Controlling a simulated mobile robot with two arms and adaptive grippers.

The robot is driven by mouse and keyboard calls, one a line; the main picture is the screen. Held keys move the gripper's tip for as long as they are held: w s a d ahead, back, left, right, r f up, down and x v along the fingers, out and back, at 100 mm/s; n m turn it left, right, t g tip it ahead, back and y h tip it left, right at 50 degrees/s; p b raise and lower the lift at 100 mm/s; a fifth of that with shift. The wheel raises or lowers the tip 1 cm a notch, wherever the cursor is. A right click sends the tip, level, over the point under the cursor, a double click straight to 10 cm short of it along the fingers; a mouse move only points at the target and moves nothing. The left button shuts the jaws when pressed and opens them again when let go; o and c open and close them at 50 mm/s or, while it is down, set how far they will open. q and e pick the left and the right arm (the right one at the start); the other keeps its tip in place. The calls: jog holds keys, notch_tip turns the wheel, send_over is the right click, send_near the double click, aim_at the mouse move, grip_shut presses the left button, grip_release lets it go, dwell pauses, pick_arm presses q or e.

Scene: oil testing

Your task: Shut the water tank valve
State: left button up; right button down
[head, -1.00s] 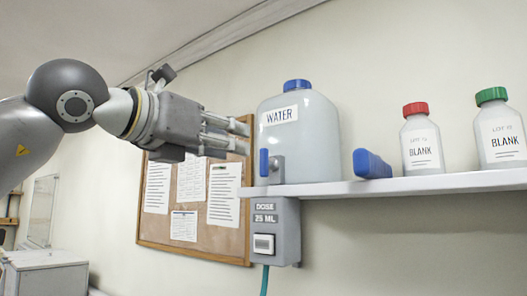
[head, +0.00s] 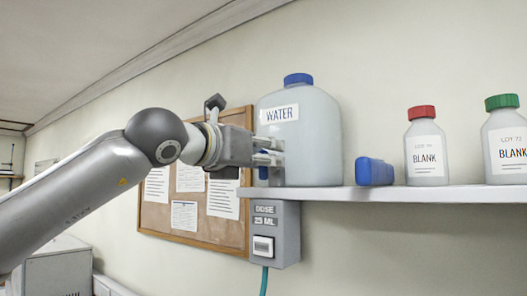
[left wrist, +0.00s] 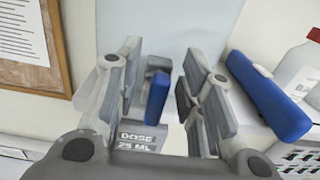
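The water tank (head: 312,145) stands on the shelf, a pale jug with a blue cap and a WATER label. Its blue valve handle (head: 263,173) is upright at the tank's lower left front, its upper part hidden behind my gripper in the head view. My left gripper (head: 276,152) is in front of the valve. In the left wrist view my left gripper (left wrist: 157,92) is open, with the blue handle (left wrist: 157,97) showing between its spread fingers and a gap on both sides. I cannot tell how deep the handle sits between them. My right gripper is not in view.
The shelf (head: 400,194) also holds a blue block-like object (head: 373,172), a red-capped bottle (head: 425,150) and a green-capped bottle (head: 503,145). A DOSE 25 ML box (head: 285,235) hangs below the valve. A cork board (head: 155,225) is on the wall behind my arm.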

pick_arm(q)
grip_shut()
